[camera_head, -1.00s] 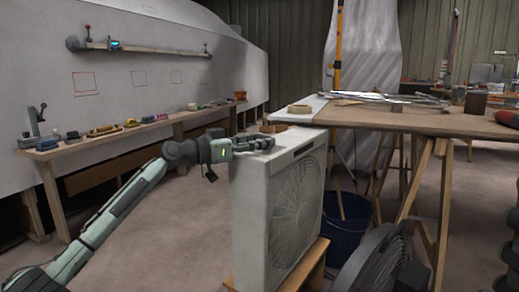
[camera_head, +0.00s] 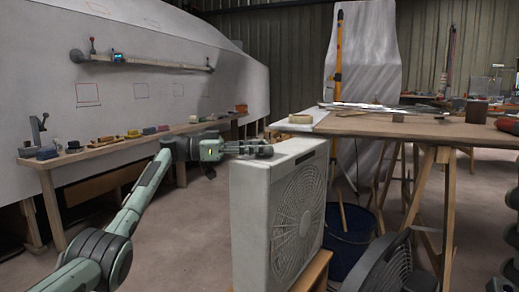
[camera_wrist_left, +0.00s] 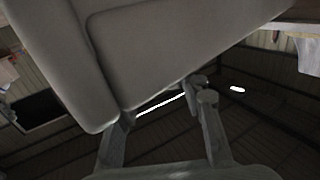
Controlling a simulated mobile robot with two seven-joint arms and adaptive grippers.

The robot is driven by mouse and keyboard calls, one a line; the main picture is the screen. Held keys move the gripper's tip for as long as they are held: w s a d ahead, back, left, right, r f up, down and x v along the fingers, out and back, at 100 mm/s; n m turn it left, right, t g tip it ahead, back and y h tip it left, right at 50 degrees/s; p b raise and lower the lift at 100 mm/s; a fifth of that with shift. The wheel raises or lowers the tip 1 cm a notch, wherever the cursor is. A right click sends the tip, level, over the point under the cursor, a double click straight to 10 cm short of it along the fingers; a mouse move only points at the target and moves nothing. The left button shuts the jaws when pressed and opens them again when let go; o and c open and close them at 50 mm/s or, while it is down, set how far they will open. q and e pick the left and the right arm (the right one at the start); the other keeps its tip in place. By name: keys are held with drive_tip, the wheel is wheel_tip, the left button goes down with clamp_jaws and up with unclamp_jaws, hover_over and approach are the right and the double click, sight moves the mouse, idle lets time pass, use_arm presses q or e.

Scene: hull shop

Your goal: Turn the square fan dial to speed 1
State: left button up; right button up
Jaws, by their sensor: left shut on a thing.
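The square fan (camera_head: 245,210) is a pale box with a round grille on its right face, standing upright on a low wooden stand. My left gripper (camera_head: 266,149) reaches in from the left and lies along the fan's top, near its left edge. Its fingers are shut on the fan dial, which they hide, so its setting cannot be read. In the left wrist view a large grey surface, probably the fan body, fills the upper part, and the fingers (camera_wrist_left: 162,125) are below it. My right gripper is not in view.
A wooden trestle table (camera_head: 400,124) with a tape roll stands right of the fan. A blue bucket (camera_head: 348,245) and a dark round fan (camera_head: 378,265) are close by. A tool-covered bench (camera_head: 100,153) runs along the left. The floor between bench and fan is clear.

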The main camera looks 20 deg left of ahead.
use_arm(q)
drive_tip(key=shift+f+m+g+h, duration=0.1)
drive_tip(key=shift+m+g+h, duration=0.25)
drive_tip(key=shift+g, duration=0.25)
drive_tip(key=o, duration=1.1)
drive_tip(key=shift+o, duration=0.2)
drive_tip(key=shift+a, duration=0.1)
drive_tip(key=v, duration=1.2)
